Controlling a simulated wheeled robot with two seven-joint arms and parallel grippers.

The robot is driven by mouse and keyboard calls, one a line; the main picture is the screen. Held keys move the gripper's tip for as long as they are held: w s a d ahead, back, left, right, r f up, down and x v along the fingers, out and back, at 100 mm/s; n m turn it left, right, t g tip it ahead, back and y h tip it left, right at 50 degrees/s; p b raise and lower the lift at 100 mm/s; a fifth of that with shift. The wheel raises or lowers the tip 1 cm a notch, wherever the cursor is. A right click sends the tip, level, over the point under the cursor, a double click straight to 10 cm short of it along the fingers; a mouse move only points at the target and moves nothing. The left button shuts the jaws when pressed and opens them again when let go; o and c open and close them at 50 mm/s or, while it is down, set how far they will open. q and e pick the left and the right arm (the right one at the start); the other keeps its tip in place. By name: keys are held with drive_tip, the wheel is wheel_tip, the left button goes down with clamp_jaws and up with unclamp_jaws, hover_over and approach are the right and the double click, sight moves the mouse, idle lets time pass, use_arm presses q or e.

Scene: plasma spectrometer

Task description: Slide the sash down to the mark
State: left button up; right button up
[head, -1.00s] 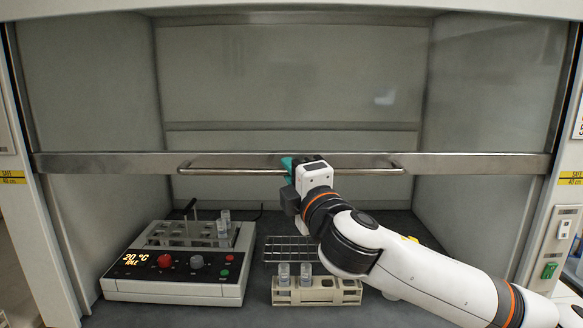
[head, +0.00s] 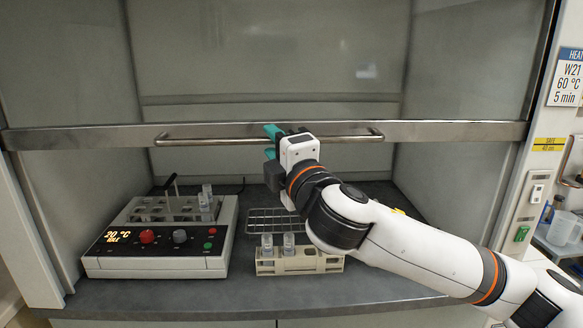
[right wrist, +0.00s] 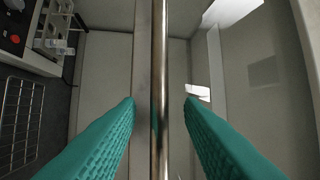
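The glass sash (head: 270,45) of the fume hood has a steel bottom rail (head: 455,131) with a long bar handle (head: 215,141). The rail's right end is beside the yellow-and-black SAFE mark (head: 549,145) on the right frame post, its lower edge near the mark's upper part. My right gripper (head: 271,142) is at the middle of the handle, with one teal finger above the bar and one below. In the right wrist view, the bar (right wrist: 160,95) runs between the two parted fingers (right wrist: 159,105), with gaps on both sides. My left gripper is out of view.
On the hood floor (head: 300,288) stand a heating block (head: 155,262) with tubes, reading 20 °C, a wire rack (head: 265,217) and a beige tube rack (head: 325,263) with vials. A HEAT sign (head: 567,78) hangs on the right post.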

drive_tip(key=b+v, duration=0.2)
drive_tip(key=v, duration=0.8)
drive_tip(key=shift+f, duration=0.1)
